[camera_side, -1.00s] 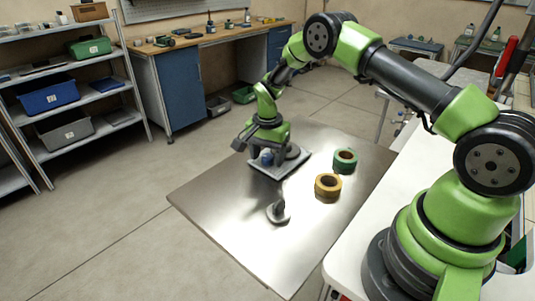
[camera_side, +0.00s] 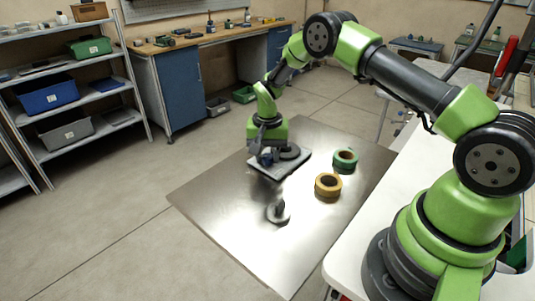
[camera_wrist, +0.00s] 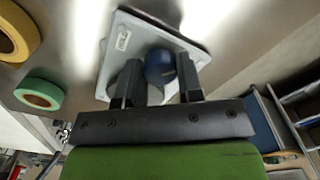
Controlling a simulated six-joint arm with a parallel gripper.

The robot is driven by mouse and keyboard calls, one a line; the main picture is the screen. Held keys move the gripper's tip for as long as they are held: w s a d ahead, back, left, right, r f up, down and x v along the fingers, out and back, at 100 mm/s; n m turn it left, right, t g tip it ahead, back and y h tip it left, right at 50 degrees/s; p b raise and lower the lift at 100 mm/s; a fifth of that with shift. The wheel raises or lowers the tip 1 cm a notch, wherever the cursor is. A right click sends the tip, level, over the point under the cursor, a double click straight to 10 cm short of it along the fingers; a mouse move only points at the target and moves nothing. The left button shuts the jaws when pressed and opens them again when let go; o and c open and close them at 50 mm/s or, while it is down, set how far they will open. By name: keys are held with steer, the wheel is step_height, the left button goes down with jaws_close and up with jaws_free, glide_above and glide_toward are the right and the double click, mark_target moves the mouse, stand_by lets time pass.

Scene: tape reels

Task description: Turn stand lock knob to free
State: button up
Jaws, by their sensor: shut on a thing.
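The stand has a light grey square base plate (camera_side: 291,170) on the metal table, and its plate also shows in the wrist view (camera_wrist: 123,40). A round blue knob (camera_wrist: 159,65) sits on the plate, and a small dark blue part of this knob (camera_side: 266,158) shows in the side view. My gripper (camera_wrist: 158,75) points down at the stand, with one finger on either side of the knob, shut on it. The fingers hide part of the knob, and I cannot read the lock's setting. A round grey part of the stand (camera_side: 290,153) is beside the knob.
A yellow tape reel (camera_side: 328,187) and a green tape reel (camera_side: 345,160) lie right of the stand. A small grey round object (camera_side: 278,213) is on the metal table (camera_side: 240,220) in front. The table's left and front areas are otherwise clear.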

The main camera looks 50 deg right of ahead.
mark_target(268, 156)
steer(key=o, duration=0.9)
step_height(268, 156, up, 10)
